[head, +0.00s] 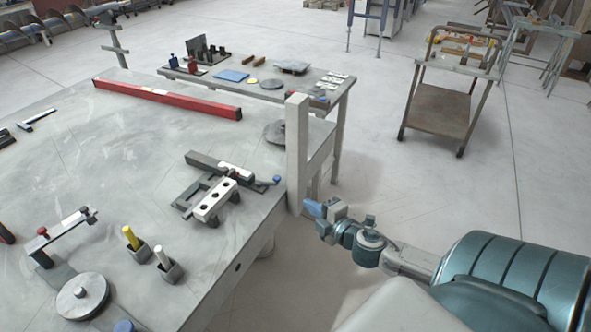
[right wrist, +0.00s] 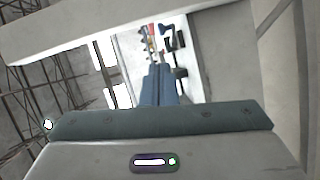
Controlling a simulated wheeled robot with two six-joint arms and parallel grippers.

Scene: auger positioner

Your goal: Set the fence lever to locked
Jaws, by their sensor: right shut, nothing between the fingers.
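I cannot tell for sure which part is the fence lever. A clamp-like fixture (head: 215,200) with a pale holed block sits near the table's right edge, and a short arm with a blue knob (head: 277,179) sticks out from its right side. Which setting it is in cannot be read. My right gripper (head: 313,208) is outside the table's right edge, just right of the pale upright post, apart from the fixture. Its blue fingers (right wrist: 158,84) are shut and empty in the right wrist view. My left gripper is not in view.
The pale post (head: 297,150) stands at the table's right edge, between my right gripper and the blue knob's far side. A red bar (head: 167,98) lies farther back. Yellow (head: 130,238) and white handles stand upright in front.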

